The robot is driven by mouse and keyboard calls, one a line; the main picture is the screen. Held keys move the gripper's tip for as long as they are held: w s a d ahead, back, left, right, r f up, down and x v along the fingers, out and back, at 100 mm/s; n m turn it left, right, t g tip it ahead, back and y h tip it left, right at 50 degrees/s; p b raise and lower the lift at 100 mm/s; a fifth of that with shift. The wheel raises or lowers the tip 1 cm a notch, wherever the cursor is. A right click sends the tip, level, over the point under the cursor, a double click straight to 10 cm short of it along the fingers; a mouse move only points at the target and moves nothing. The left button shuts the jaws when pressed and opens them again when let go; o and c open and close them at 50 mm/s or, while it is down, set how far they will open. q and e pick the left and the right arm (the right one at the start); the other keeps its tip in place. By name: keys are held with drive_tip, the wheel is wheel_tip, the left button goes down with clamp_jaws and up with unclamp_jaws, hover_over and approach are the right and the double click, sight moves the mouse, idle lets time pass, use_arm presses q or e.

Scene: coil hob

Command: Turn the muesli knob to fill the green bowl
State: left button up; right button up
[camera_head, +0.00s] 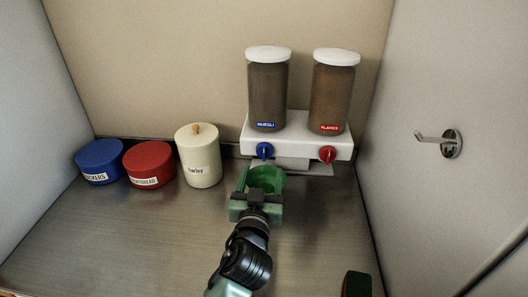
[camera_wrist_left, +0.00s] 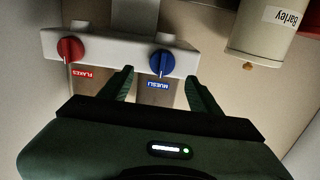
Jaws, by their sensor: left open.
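The muesli dispenser (camera_head: 267,95) is a brown-filled jar with a white lid and a blue label. Its blue muesli knob (camera_head: 264,150) is on the front of the white base; it also shows in the left wrist view (camera_wrist_left: 161,62), between the fingertips and beyond them. The green bowl (camera_head: 268,178) stands below this knob, partly hidden by my gripper. My left gripper (camera_head: 258,182) is open and empty in front of the knob; its two fingers show apart in the left wrist view (camera_wrist_left: 162,85). My right gripper is not in view.
A flakes jar (camera_head: 332,92) with a red knob (camera_head: 327,154) is to the right. A cream barley canister (camera_head: 199,160), red canister (camera_head: 149,164) and blue canister (camera_head: 99,161) stand left. A wall hook (camera_head: 440,142) is at right. The front-left counter is clear.

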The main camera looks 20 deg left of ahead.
sight(264, 154)
use_arm(q)
drive_tip(key=p+x, duration=0.1)
drive_tip(key=x, duration=0.3)
drive_tip(key=p+x, duration=0.1)
drive_tip(key=x, duration=0.1)
drive_tip(key=shift+w+a+r+p, duration=0.3)
drive_tip(key=shift+w+r+p, duration=0.05)
drive_tip(key=shift+r, duration=0.05)
drive_tip(key=shift+w+a+f, duration=0.1)
drive_tip(key=shift+w+a, duration=0.05)
drive_tip(key=shift+w, duration=0.25)
drive_tip(key=shift+c, duration=0.3)
drive_tip(key=c, duration=1.3)
